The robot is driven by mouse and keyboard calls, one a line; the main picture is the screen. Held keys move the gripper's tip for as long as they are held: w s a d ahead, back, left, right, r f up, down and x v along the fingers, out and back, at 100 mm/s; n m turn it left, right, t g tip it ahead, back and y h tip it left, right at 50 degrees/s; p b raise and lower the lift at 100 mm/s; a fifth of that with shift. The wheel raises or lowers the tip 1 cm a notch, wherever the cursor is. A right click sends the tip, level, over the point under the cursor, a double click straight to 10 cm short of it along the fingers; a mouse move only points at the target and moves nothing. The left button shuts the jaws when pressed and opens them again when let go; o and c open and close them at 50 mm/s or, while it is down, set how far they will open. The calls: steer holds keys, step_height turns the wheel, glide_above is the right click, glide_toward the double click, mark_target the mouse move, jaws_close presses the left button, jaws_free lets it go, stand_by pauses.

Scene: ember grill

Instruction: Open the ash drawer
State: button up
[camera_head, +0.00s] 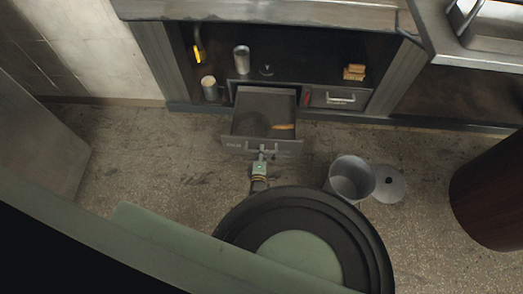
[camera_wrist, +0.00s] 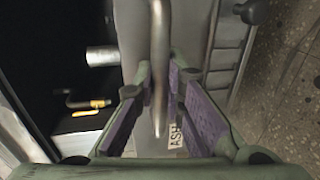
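The ash drawer (camera_head: 287,149) is a grey metal drawer under the grill, pulled well out over the floor in the head view. Dark contents and a wooden-handled item (camera_head: 283,127) lie inside it. Its front, with part of an "ASH" label (camera_wrist: 174,137), shows in the wrist view. My gripper (camera_head: 262,152) is at the drawer's front handle. In the wrist view the handle bar (camera_wrist: 159,60) stands between the two purple-padded fingers of my gripper (camera_wrist: 160,75). The fingers are apart, with a narrow gap showing beside the bar.
A closed drawer (camera_head: 340,98) sits to the right. A metal cup (camera_head: 242,58), a can (camera_head: 209,87) and wooden blocks (camera_head: 354,72) stand in the recess. A bucket (camera_head: 351,180) and round lid (camera_head: 389,184) are on the floor at right. Floor left of the drawer is clear.

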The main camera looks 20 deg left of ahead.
steer(key=o, duration=0.5)
steer(key=shift+c, duration=0.2)
steer(key=shift+r, duration=0.1)
steer(key=shift+r, duration=0.55)
steer(key=o, duration=1)
step_height(320, 180, up, 7)
steer(key=shift+w+r, duration=0.1)
steer(key=shift+r, duration=0.05)
steer(key=shift+a+r, duration=0.1)
steer(key=shift+r, duration=0.65)
steer(key=shift+c, duration=0.9)
steer(key=shift+r, duration=0.4)
steer(key=c, duration=0.7)
steer(key=shift+f, duration=0.25)
steer(key=shift+c, duration=0.6)
steer(key=shift+f, duration=0.1)
